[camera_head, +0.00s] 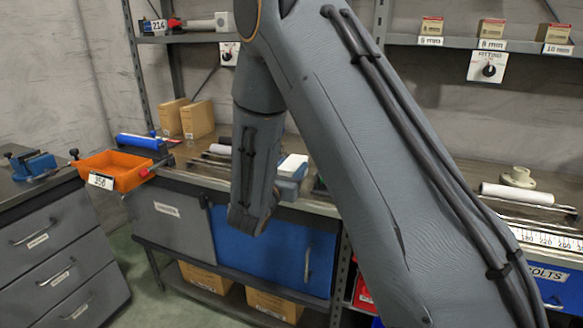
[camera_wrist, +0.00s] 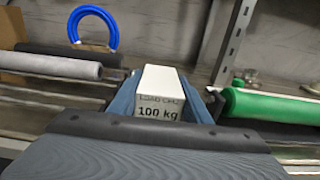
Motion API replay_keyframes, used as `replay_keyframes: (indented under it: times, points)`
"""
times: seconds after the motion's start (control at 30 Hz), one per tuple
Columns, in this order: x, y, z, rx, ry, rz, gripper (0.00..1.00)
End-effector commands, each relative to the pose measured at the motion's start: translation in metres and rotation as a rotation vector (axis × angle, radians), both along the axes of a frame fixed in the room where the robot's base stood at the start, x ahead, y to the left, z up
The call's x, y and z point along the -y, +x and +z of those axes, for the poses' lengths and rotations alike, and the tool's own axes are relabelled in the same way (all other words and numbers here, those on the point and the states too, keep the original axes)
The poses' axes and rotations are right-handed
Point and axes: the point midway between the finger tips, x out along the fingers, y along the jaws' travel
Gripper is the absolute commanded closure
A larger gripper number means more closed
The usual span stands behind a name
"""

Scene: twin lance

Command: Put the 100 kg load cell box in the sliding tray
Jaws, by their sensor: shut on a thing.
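The 100 kg load cell box (camera_wrist: 163,97) is a white box with "100 kg" printed on its near face. In the wrist view it sits between the blue fingers of my gripper (camera_wrist: 165,105), which is shut on it. In the head view, a white block (camera_head: 293,163) beside blue parts, just right of my wrist, appears to be this box; my arm partly hides that area. An orange open tray (camera_head: 128,182) with a number card stands at the left end of the bench, well left of my gripper. I cannot tell for sure whether it is the sliding tray.
A blue vise (camera_head: 37,166) stands on the left drawer cabinet (camera_head: 50,245). In the wrist view, a green roll (camera_wrist: 270,106) and a grey roll (camera_wrist: 50,66) flank the box.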

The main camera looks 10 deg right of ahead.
Motion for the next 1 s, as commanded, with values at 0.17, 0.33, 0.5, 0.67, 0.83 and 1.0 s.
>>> replay_keyframes:
  times: [0.17,0.33,0.5,0.67,0.83,1.0]
  points:
    - [0.000,0.000,0.001,0.003,0.000,0.000,0.92]
    - [0.000,0.000,-0.001,0.001,0.001,0.000,0.45]
    - [0.000,0.000,-0.001,0.001,0.001,0.000,0.38]
    - [0.000,0.000,-0.001,0.001,0.000,0.000,0.38]
    - [-0.008,-0.007,0.001,0.001,0.000,0.003,0.38]
    - [-0.026,-0.033,0.000,0.001,0.001,0.005,0.38]
